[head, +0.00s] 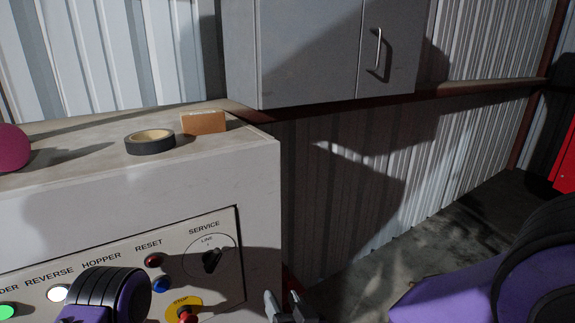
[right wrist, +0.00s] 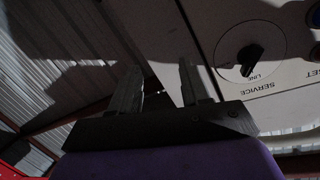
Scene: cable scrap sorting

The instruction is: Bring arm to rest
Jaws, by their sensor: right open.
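My right gripper (head: 284,305) shows at the bottom edge of the head view, just right of the control cabinet's (head: 262,185) front corner. In the right wrist view the right gripper (right wrist: 159,86) has its two fingers apart with nothing between them. The cabinet's panel and its black service switch (right wrist: 251,55) lie beyond the fingers, to the right. A purple and black part of my arm covers some of the panel at lower left in the head view. My left gripper's fingers are not seen.
On the cabinet top are a black tape roll (head: 150,142), an orange-brown block (head: 203,122) and a magenta round thing (head: 12,147). The panel bears buttons and a red stop button (head: 185,314). A grey wall cupboard (head: 310,50) hangs behind. Open floor (head: 440,235) lies at right.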

